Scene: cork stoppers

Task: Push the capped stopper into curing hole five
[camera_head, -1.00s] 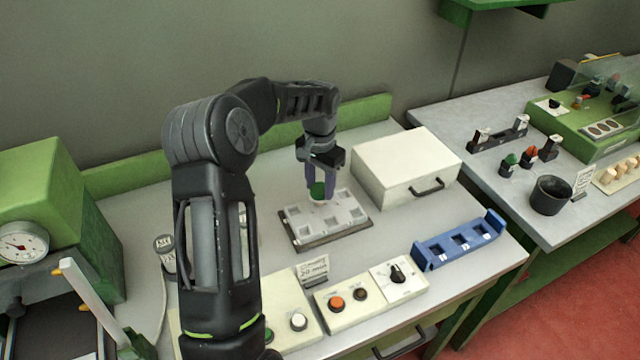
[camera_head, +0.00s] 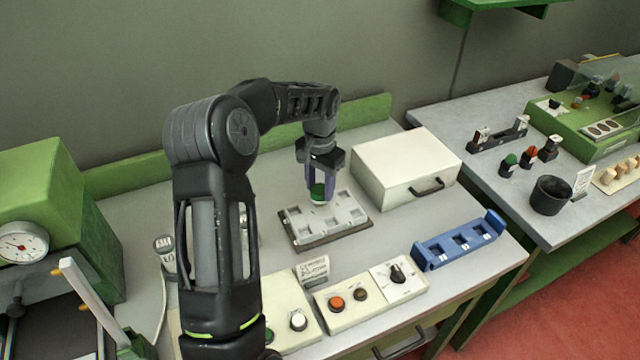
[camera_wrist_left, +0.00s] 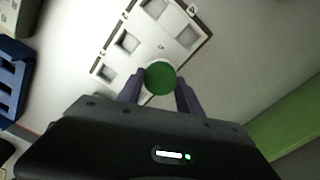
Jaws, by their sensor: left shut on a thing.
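My left gripper (camera_head: 318,188) is shut on the capped stopper (camera_head: 317,193), which has a round green cap. It is over the back middle part of the pale curing block (camera_head: 330,221). Several square holes show in the block (camera_wrist_left: 145,55), with small marks too small to read surely. The cap and fingers hide the place under the stopper, so I cannot tell how deep it sits. My right gripper is not in view.
A white box with a handle (camera_head: 405,167) stands close to the right of the block. A blue rack (camera_head: 459,241) and button panels (camera_head: 347,304) lie in front. A green machine with a dial (camera_head: 45,205) is at the left. Bare table lies between block and rack.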

